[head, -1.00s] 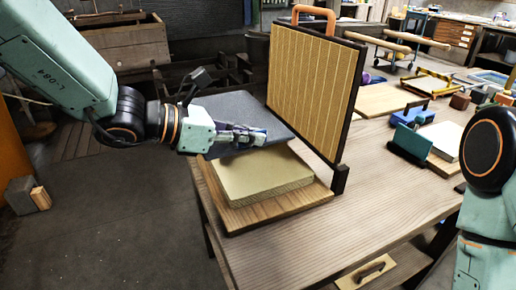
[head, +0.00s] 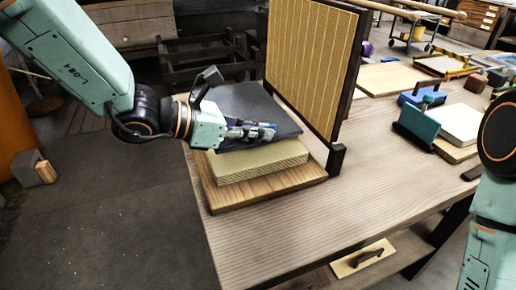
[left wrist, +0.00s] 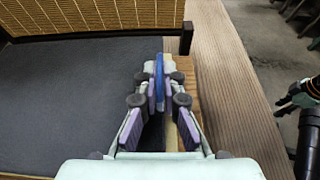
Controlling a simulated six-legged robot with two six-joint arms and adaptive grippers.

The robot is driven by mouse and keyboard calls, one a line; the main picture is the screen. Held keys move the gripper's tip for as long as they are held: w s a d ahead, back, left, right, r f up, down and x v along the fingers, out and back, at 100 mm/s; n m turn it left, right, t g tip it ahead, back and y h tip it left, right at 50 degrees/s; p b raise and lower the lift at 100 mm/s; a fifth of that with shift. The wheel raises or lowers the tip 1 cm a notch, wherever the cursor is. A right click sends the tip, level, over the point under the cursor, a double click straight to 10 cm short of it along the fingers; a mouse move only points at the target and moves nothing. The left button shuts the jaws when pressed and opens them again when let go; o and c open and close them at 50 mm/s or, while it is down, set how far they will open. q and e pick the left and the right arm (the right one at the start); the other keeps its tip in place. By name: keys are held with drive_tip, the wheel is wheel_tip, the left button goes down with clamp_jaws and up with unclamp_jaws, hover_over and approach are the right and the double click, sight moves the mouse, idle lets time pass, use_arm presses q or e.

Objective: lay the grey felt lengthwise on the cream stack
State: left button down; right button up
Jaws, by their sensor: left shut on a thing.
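The grey felt (head: 246,101) is a flat dark sheet above the cream stack (head: 262,165), covering the back part of its top. My left gripper (head: 272,131) is shut on the felt's near edge. Whether the felt touches the stack I cannot tell. The stack lies on a wooden board (head: 272,190) at the table's left end. In the left wrist view the felt (left wrist: 70,100) spreads left of my left gripper (left wrist: 160,70), with a blue piece between the fingertips.
A framed panel with yellow lines (head: 312,65) stands upright right behind the stack, close to the felt.

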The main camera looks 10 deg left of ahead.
sight(259, 161)
use_arm(q)
drive_tip(key=shift+s+d+f, duration=0.2)
drive_tip(key=shift+f, duration=0.3)
wheel_tip(259, 161, down, 2)
drive_tip(key=shift+s+f+b, duration=0.15)
drive_tip(key=shift+b, duration=0.55)
drive_tip(key=shift+a+f, duration=0.1)
drive_tip(key=shift+f, duration=0.25)
drive_tip(key=shift+w, duration=0.3)
drive_tip(key=c, duration=1.7)
unclamp_jaws()
drive_tip(key=shift+s+r, duration=0.15)
drive_tip(key=shift+s, duration=0.05)
drive_tip(key=shift+o, duration=1.1)
drive_tip(key=shift+w, duration=0.15)
